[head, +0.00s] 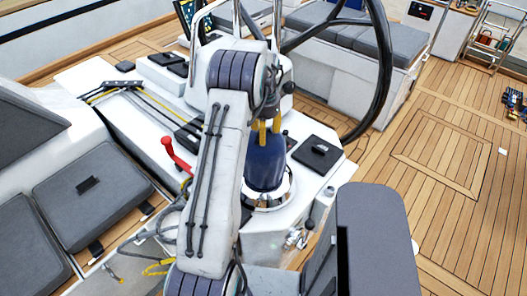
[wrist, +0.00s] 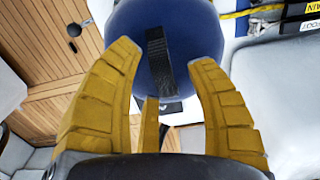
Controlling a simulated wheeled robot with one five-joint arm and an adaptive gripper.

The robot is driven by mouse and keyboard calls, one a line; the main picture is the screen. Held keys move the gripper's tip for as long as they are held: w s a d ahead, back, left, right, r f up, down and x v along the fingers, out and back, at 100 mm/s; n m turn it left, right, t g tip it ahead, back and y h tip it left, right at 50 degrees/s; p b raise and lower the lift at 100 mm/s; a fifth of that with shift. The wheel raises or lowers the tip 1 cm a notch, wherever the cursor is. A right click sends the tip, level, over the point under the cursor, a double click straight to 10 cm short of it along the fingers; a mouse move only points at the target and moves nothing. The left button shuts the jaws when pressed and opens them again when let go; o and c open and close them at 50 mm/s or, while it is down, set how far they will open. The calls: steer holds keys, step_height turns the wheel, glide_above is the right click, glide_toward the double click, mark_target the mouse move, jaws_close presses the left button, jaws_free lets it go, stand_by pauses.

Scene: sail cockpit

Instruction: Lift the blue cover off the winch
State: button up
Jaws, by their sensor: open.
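The blue cover (head: 266,168) sits on the winch, whose shiny silver base (head: 285,192) shows below it on the white console. My arm hides part of the left side of the cover and winch. My gripper (head: 265,138) has yellow fingers and is over the top of the cover, pointing down. In the wrist view, the gripper (wrist: 163,53) is open, with one finger on each side of a black strap (wrist: 158,62) on the blue cover (wrist: 190,25). Nothing is gripped. I cannot tell whether the fingers touch the cover.
A red handle (head: 176,155) is left of my arm. A black hatch-like plate (head: 317,153) lies right of the winch. The large black steering wheel (head: 384,70) stands behind. A grey padded panel (head: 375,240) is at the front right. Teak deck (head: 450,160) at right is mostly clear.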

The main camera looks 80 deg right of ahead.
steer(key=shift+c, duration=0.5)
jaws_close()
